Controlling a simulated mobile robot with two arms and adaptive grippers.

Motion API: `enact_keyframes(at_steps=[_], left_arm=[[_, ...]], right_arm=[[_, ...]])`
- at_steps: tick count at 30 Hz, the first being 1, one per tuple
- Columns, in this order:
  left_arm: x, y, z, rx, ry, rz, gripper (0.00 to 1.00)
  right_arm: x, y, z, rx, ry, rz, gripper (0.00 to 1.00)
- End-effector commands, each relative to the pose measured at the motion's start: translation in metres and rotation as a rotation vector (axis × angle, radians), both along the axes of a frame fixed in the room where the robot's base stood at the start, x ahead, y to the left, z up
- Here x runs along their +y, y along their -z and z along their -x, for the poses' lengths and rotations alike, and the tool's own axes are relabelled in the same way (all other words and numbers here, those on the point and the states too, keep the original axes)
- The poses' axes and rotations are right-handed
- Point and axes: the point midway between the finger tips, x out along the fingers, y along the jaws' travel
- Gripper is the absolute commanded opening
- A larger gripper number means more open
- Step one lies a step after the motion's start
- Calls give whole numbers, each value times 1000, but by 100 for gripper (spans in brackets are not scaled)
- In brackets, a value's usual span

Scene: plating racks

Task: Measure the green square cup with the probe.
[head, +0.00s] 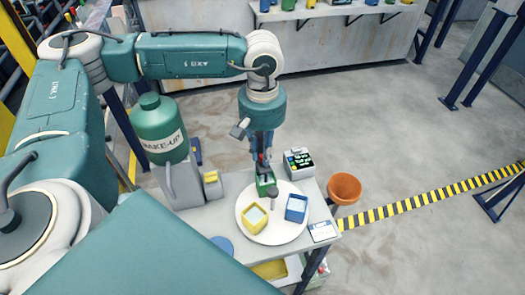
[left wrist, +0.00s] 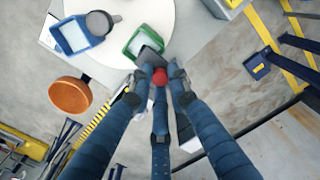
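The green square cup (head: 266,181) stands on a round white plate (head: 247,234), at its far side; it shows also in the left wrist view (left wrist: 133,47). My left gripper (head: 262,158) points down right above it. Its blue fingers are closed around the red ball (left wrist: 160,76) of what looks like the probe. The probe's dark grey end (left wrist: 150,56) overlaps the green cup; I cannot tell whether it touches the inside. A yellow square cup (head: 254,218) and a blue square cup (head: 296,208) share the plate. My right gripper is not in view.
A grey knobbed post (head: 271,192) rises mid-plate between the cups. A meter with a dark display (head: 299,162) stands behind right. A green make-up tank (head: 160,130) is at the left, an orange funnel-like bin (head: 344,188) right of the table. A card (head: 322,231) lies at the right corner.

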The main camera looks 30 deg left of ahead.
Motion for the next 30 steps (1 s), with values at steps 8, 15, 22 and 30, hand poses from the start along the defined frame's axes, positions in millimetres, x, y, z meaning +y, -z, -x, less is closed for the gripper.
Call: enact_keyframes(at_steps=[8,15,22,30], left_arm=[[0,-1,1,4,1,0,0],[-1,-38,1,3,3,2,0],[-1,-60,2,5,3,2,0],[0,-62,0,1,2,1,20]], right_arm=[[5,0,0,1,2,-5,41],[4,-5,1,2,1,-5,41],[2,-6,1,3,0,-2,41],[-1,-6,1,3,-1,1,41]])
